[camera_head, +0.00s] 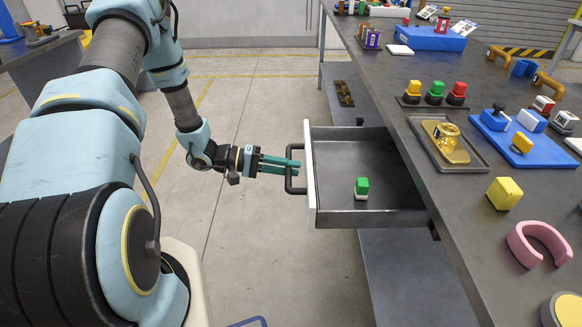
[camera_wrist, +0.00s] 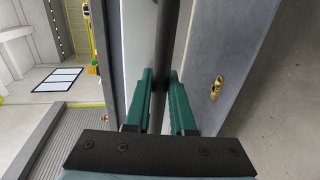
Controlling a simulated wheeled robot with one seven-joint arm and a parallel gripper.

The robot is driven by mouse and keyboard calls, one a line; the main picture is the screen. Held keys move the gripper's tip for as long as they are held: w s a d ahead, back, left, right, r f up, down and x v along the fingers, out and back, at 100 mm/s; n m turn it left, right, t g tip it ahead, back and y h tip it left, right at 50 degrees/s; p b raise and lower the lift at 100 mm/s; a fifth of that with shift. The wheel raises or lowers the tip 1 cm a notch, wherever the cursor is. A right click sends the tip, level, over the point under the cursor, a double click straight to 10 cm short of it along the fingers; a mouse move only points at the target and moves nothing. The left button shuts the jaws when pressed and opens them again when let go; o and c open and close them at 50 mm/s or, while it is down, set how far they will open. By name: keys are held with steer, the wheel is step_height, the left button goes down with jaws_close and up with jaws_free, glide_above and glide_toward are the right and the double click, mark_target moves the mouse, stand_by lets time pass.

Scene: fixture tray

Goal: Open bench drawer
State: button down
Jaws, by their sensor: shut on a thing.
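The bench drawer (camera_head: 340,205) stands pulled out from the left side of the workbench (camera_head: 462,230), with its grey floor showing. It has a white front panel (camera_head: 311,187) with a dark bar handle (camera_head: 288,178). In the wrist view my gripper (camera_wrist: 160,92) is shut on the dark handle bar (camera_wrist: 173,45), which runs between the two fingers.
On the bench lie a grey tray (camera_head: 478,158) with a gold part, a blue board (camera_head: 535,150), colored buttons (camera_head: 434,93), a yellow block (camera_head: 504,193) and a pink curved part (camera_head: 538,243). A lower shelf (camera_head: 400,285) lies under the drawer. The floor (camera_head: 262,110) left of the drawer is clear.

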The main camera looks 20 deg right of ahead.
steer(key=c, duration=0.8)
jaws_free()
steer(key=shift+o, duration=0.2)
steer(key=b+v, duration=0.2)
steer(key=v, duration=0.8)
steer(key=shift+w+a, duration=0.2)
steer(key=shift+a, duration=0.15)
